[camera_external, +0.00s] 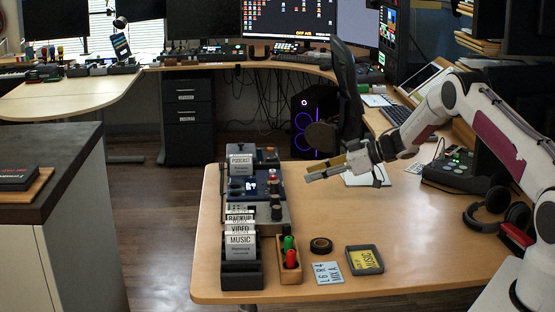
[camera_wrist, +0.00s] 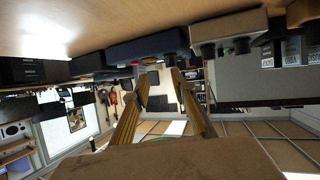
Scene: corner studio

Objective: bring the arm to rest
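My gripper (camera_external: 308,174) is held in the air above the light wooden table (camera_external: 215,280), pointing left toward the row of devices and card holders. In the wrist view my gripper (camera_wrist: 160,76) shows two wooden-coloured fingers with a clear gap between their tips and nothing between them. It touches nothing that I can see. The wrist view is tilted, with the table surface along its top.
At the table's left edge stand card holders (camera_external: 240,246) and a wooden tray (camera_external: 290,274) with red and green pieces. A tape roll (camera_external: 321,245), labelled tile (camera_external: 328,273) and dark tray (camera_external: 350,265) lie nearby. Headphones (camera_external: 497,209) lie right. The middle table is clear.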

